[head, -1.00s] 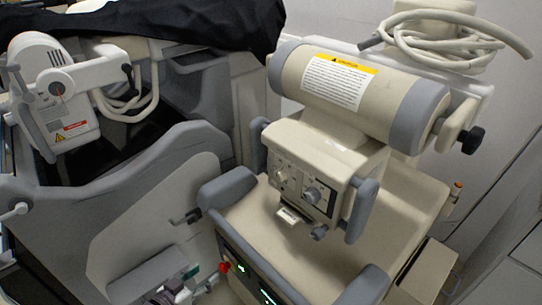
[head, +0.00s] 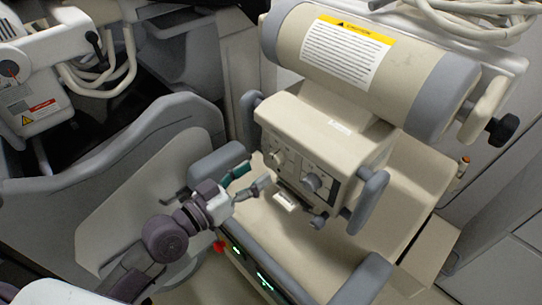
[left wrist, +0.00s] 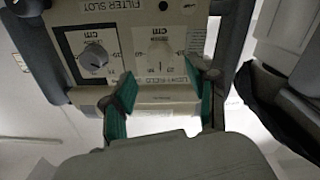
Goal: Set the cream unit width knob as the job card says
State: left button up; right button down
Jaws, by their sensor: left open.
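The cream unit (head: 325,140) hangs under a large cylinder, and its front panel carries two knobs. One is a cream knob (head: 276,158); the other is a grey knob (head: 312,183). The left wrist view shows the panel upside down, with the grey knob (left wrist: 95,58) at left and the cream knob (left wrist: 160,57) at right, each on a "cm" dial. I cannot tell which sets width. My left gripper (head: 251,180) is open just in front of the panel; its green-padded fingertips (left wrist: 165,90) straddle the cream knob's line, apart from it. No job card is readable. My right gripper is out of view.
A yellow-headed caution label (head: 348,48) is on the cylinder (head: 410,75). Grey handles flank the unit, one at right (head: 368,200). A red button (head: 219,246) and lit displays are on the cart front.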

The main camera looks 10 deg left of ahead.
aim_at(273, 161)
pick_arm(q)
jog(key=x, duration=0.5)
jog(key=shift+w+d+p, duration=0.25)
jog(key=shift+w+p, duration=0.05)
jog(key=shift+p, duration=0.05)
grip_shut()
